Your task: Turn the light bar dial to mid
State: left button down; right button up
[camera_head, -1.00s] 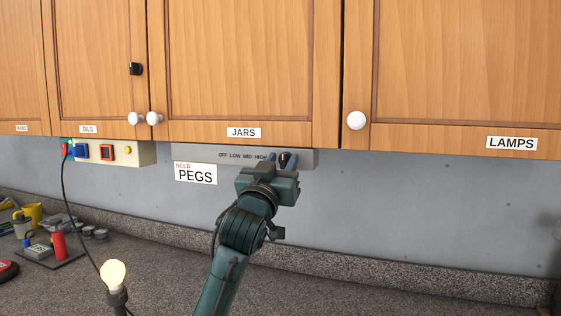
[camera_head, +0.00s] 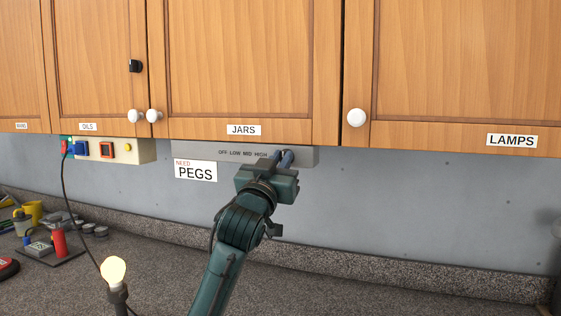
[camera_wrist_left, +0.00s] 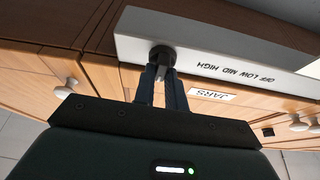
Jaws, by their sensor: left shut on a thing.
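The light bar (camera_head: 230,154) is a pale grey strip under the JARS cabinet, printed OFF LOW MID HIGH. Its black dial (camera_wrist_left: 161,56) shows in the left wrist view, beside the HIGH end of the print. My left gripper (camera_head: 283,155) is at the bar from below, its blue-grey fingers shut on the dial. In the head view the fingers and hand hide the dial. In the left wrist view the fingertips (camera_wrist_left: 161,68) meet at the dial. I cannot read the dial's setting. My right gripper is not in view.
Wooden cabinets (camera_head: 240,70) with white knobs hang just above the bar. A NEED PEGS sign (camera_head: 196,171) hangs below its left part. A beige switch box (camera_head: 125,151) is at the left. A lit bulb (camera_head: 113,271) stands on the speckled counter (camera_head: 330,290), which is clear at the right.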

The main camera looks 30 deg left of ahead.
pick_arm(q)
jog(key=m+g+h, duration=0.1)
jog(key=m+h, duration=0.1)
jog(key=m, duration=0.6)
jog(key=m+g+h, duration=0.2)
jog(key=m+h, duration=0.1)
jog(key=m, duration=0.4)
jog(key=m+g+h, duration=0.1)
jog(key=m+h, duration=0.1)
jog(key=m, duration=0.6)
jog(key=shift+m+g+h, duration=0.3)
jog(key=shift+h, duration=0.1)
jog(key=c, duration=1.4)
grip_release()
jog(key=shift+c, duration=0.2)
